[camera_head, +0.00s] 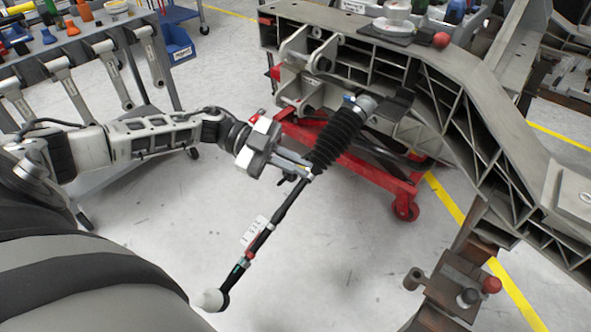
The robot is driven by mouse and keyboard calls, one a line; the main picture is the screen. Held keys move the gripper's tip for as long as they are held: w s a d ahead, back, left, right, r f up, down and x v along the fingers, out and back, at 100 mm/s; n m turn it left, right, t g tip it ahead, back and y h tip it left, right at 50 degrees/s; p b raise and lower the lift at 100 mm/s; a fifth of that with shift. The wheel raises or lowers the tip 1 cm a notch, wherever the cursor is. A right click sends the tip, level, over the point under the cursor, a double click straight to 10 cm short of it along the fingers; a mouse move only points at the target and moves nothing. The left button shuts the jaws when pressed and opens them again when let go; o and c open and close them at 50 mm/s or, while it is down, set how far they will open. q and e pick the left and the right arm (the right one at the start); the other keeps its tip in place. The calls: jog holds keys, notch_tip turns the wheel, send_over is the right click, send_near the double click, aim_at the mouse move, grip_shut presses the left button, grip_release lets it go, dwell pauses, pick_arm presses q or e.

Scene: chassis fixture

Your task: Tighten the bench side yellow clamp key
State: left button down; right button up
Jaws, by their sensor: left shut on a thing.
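My left gripper (306,167) reaches in from the left and is shut on a long rod assembly (283,206), just below its black ribbed boot (337,138). The rod slants from the metal chassis (478,135) at upper right down to a pale rounded end (209,300) at lower left. A white tag and a red band show on its lower shaft. The boot's upper end has a silver collar (361,103) by the chassis. I cannot make out a yellow clamp key. My right gripper is out of view.
A tool bench (62,48) with hanging wrenches stands at upper left, beside a blue bin (177,45). A red wheeled stand (405,207) is under the chassis. The floor below the rod is clear.

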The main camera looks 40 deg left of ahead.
pick_arm(q)
jog(key=shift+w+m+g+y, duration=0.1)
jog(key=shift+m+g+y, duration=0.2)
jog(key=shift+m+g, duration=0.5)
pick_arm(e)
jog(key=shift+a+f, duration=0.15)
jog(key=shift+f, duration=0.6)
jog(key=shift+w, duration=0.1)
pick_arm(q)
jog(key=c, duration=1.6)
grip_release()
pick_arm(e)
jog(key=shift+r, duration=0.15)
